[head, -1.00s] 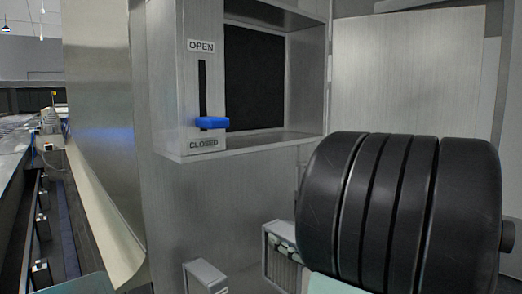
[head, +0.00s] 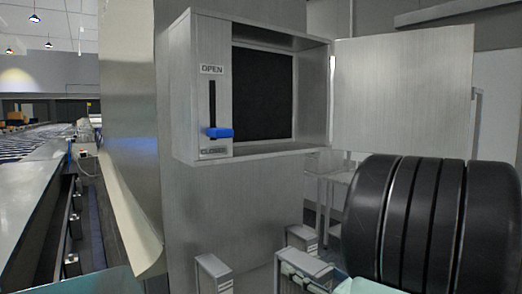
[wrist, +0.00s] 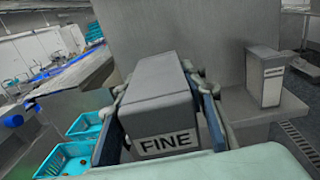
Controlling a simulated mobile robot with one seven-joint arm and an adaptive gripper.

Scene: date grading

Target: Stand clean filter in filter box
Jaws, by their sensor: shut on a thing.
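The filter box (head: 322,90) is a metal cabinet on a steel wall in the head view, with its door (head: 402,85) swung open to the right. A dark panel or opening (head: 263,92) shows inside. Its blue lever (head: 219,132) sits low in the slot, near CLOSED. My gripper (wrist: 160,88) is shut on a grey block-shaped filter (wrist: 160,112) labelled FINE, one finger along each side. In the head view my gripper (head: 305,264) is low, below and in front of the box. Most of the held filter is hidden there. Whether it is clean cannot be told.
Grey labelled blocks stand below the box, one at left (head: 213,273) and one behind my gripper (head: 300,238). One stands on a ledge in the wrist view (wrist: 265,77). Turquoise crates (wrist: 66,160) are at lower left. A conveyor line (head: 45,185) runs at left.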

